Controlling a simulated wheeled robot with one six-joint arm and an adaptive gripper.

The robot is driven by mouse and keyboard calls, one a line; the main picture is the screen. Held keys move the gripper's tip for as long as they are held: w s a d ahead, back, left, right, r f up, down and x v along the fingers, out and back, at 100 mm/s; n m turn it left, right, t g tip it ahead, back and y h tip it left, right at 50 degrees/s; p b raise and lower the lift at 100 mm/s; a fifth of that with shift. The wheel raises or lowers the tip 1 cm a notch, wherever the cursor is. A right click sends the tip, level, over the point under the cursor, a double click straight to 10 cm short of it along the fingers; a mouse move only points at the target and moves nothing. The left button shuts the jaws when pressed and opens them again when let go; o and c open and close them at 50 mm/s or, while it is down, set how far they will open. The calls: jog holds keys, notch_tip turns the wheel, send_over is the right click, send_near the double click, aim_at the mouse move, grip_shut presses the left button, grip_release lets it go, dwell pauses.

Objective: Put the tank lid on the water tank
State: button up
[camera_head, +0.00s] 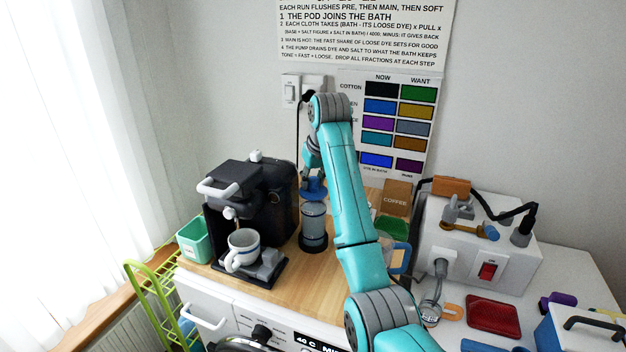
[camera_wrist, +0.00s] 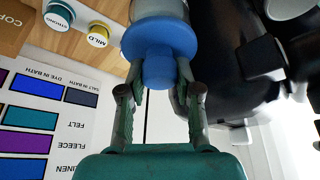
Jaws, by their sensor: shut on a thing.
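The tank lid (camera_head: 314,188) is a blue disc with a knob on top. My gripper (camera_wrist: 160,75) is shut on the knob of the lid, which shows large in the wrist view (camera_wrist: 158,38). The water tank (camera_head: 313,228) is a clear cylinder with a dark base, upright on the wooden counter to the right of the coffee machine. The lid is over the tank's top, roughly in line with it. I cannot tell whether lid and rim touch. The tank's pale wall shows beyond the lid in the wrist view (camera_wrist: 158,8).
The black coffee machine (camera_head: 262,190) with a white mug (camera_head: 242,248) stands close on the left. A coffee box (camera_head: 396,198) and a green item (camera_head: 391,228) are on the right. A white box with a red switch (camera_head: 487,271) stands further right. The wall is close behind.

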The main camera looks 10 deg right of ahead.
aim_at(313, 178)
jog(key=shift+f, duration=0.75)
jog(key=o, duration=1.1)
jog(key=shift+r, duration=3)
